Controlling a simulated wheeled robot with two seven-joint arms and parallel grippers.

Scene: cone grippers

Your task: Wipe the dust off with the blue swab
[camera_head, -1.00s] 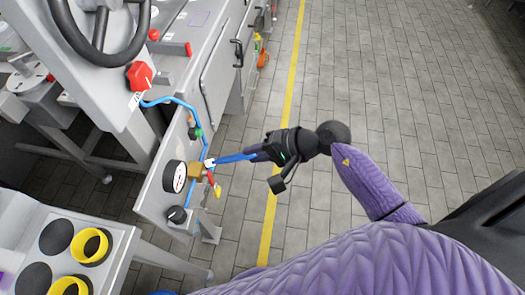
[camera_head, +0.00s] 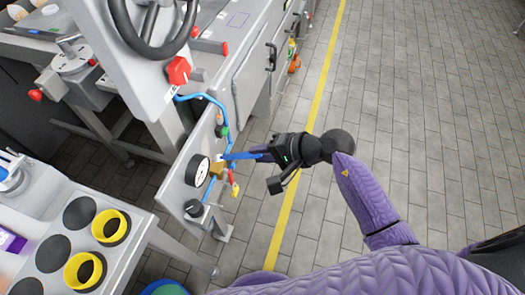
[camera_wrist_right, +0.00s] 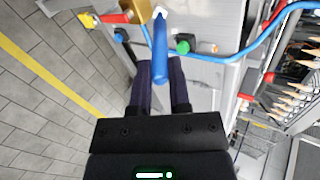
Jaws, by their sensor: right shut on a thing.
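The blue swab (camera_head: 240,156) has a white tip and is held by my right gripper (camera_head: 260,153). In the right wrist view the swab (camera_wrist_right: 160,55) stands out from between the two dark fingers of the gripper (camera_wrist_right: 163,88), which are shut on its handle. The white tip is close to the brass fitting (camera_head: 217,170) on the grey panel (camera_head: 190,172). I cannot tell whether the tip touches anything. No dust can be made out at this size. My left gripper is out of view.
The panel carries a round gauge (camera_head: 197,171), a blue hose (camera_head: 226,118), a green knob (camera_head: 222,131) and a red-and-yellow lever (camera_head: 234,186). A handwheel (camera_head: 150,25) and red knob (camera_head: 178,70) are above. Yellow rings (camera_head: 110,227) sit at lower left. Floor at right is clear.

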